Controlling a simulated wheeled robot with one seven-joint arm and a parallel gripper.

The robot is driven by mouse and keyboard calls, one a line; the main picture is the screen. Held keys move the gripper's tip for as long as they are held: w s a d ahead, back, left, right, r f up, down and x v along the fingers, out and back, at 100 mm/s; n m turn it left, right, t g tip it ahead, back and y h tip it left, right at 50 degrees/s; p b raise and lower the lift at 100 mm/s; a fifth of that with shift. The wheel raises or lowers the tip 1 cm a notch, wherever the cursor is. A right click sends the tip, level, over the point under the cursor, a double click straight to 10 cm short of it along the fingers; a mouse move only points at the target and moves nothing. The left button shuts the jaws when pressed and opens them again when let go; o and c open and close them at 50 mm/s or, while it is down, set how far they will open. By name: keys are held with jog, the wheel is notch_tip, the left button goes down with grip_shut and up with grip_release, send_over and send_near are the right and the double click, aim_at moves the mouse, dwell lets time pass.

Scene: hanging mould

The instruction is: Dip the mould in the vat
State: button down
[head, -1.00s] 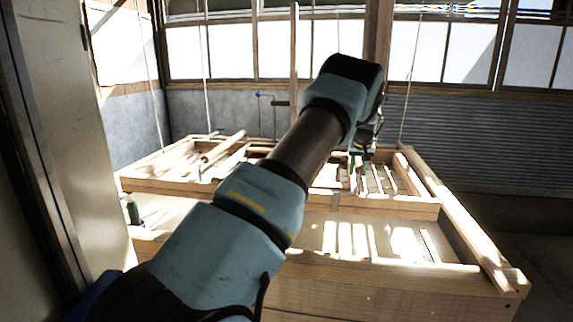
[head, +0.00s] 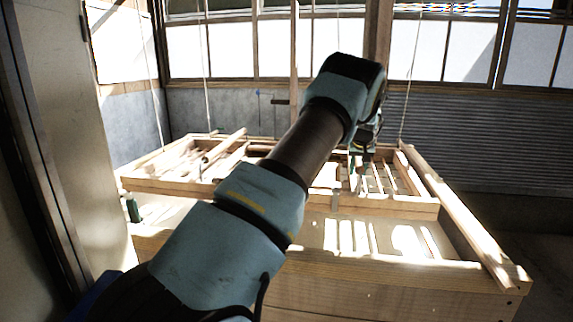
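The mould, a wooden frame (head: 320,200) hung on cords, lies across the upper part of the vat. The vat is a large wooden box (head: 390,290) with pale contents and bright sun stripes showing in front of the mould. My arm crosses the middle of the head view and hides part of both. My gripper (head: 358,165) is small at the arm's far end, over the mould's right half. Its fingers look close to the mould's inner bars; I cannot tell whether they touch or hold anything.
Thin cords (head: 408,85) rise from the mould. A long wooden beam (head: 450,205) lies along the vat's right side. A grey door or panel (head: 70,150) stands close on the left. A dark green bottle-like thing (head: 133,209) sits at the vat's left edge. Windows and a corrugated wall close the back.

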notch_tip(320, 180, down, 21)
jog(key=t+b, duration=0.1)
jog(key=b, duration=1.3)
jog(key=shift+s, duration=0.15)
jog(key=shift+f, duration=0.1)
jog(key=shift+g, duration=0.6)
notch_tip(320, 180, up, 20)
jog(key=p, duration=1.5)
